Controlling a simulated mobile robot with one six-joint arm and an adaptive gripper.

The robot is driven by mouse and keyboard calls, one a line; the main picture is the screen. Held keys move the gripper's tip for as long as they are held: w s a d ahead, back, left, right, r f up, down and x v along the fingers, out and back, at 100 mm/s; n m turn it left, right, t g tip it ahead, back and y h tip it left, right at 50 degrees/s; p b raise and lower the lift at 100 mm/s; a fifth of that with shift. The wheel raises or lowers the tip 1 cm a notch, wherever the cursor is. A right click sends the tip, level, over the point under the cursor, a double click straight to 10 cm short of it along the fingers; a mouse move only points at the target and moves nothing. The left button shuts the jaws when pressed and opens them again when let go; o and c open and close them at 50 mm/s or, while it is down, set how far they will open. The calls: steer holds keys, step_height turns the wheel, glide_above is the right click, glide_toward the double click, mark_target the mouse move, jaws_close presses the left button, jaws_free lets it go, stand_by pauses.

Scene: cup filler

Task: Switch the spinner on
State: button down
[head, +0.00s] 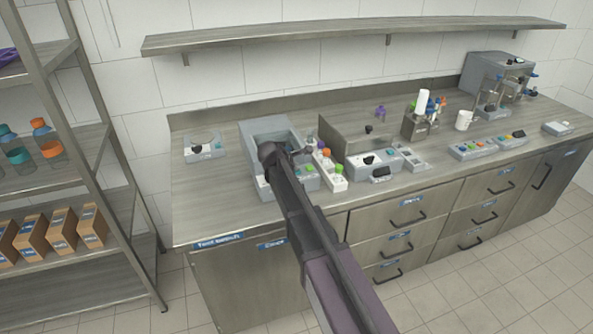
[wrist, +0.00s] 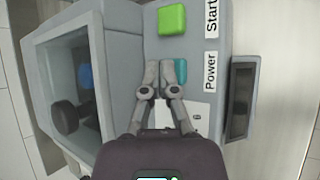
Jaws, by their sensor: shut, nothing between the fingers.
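A grey machine with an open-topped box stands at the left of the bench in the head view (head: 255,128); my arm hides part of its front. In the wrist view its front panel has a green button (wrist: 172,19) beside the label "Start" and a teal button (wrist: 181,70) beside the label "Power". My gripper (wrist: 160,68) is shut and empty, its fingertips over the panel and overlapping the teal button's left edge. I cannot tell whether they touch it. My gripper's fingers are hidden in the head view.
In the wrist view a recessed chamber (wrist: 65,85) holds a dark knob-like part and a blue part. A white rack with coloured caps (head: 328,168) stands close to the right of the machine. A small grey device (head: 204,149) stands to its left, with bare bench between.

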steer(key=shift+r, duration=0.1)
steer(key=shift+r+p, duration=0.55)
steer(key=shift+p, duration=0.15)
steer(key=shift+r, duration=0.1)
step_height(320, 180, up, 6)
steer(key=p, duration=0.6)
